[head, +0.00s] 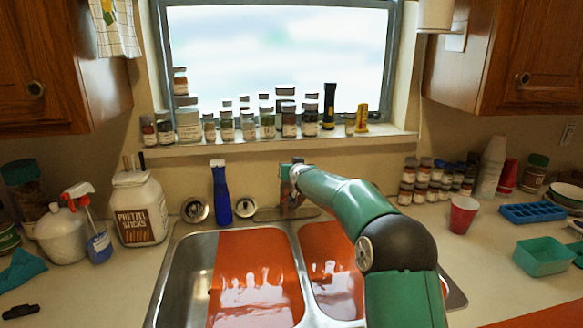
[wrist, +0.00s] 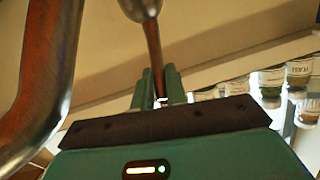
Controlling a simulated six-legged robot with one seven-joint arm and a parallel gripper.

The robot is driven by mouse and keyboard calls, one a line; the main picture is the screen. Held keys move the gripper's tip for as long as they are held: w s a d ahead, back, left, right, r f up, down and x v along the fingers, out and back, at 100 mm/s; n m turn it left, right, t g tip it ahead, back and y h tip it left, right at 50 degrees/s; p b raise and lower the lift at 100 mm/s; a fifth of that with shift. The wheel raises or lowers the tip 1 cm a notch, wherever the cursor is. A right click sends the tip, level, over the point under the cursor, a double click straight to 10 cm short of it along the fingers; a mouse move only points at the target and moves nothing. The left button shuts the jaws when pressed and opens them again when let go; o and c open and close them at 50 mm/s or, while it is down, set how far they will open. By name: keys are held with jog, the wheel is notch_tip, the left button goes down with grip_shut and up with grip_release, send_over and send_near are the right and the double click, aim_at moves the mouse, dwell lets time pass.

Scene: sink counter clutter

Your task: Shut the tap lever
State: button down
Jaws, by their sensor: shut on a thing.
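The tap lever (wrist: 154,48) is a thin, reddish-brown reflective rod below a rounded metal knob in the wrist view. Its end runs down between the two green fingers of my gripper (wrist: 157,88), which are shut on it. The thick curved tap spout (wrist: 45,85) passes on the left of that view, apart from the fingers. In the head view the tap (head: 289,205) stands behind the sink, partly hidden by my arm. My gripper (head: 291,166) is at its top there, too small to show the fingers clearly.
The double sink (head: 180,265) has orange reflections in its basins. Jars line the windowsill (head: 240,148) behind. A red cup (head: 463,214), blue tray (head: 532,213) and teal container (head: 543,257) are at the right.

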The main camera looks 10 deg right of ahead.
jog(key=shift+f, duration=0.2)
jog(key=c, duration=1.4)
grip_release()
jog(key=shift+s+r, duration=0.1)
jog(key=shift+c, duration=0.2)
jog(key=shift+r, duration=0.1)
jog(key=v, duration=1.3)
jog(key=shift+s, duration=0.25)
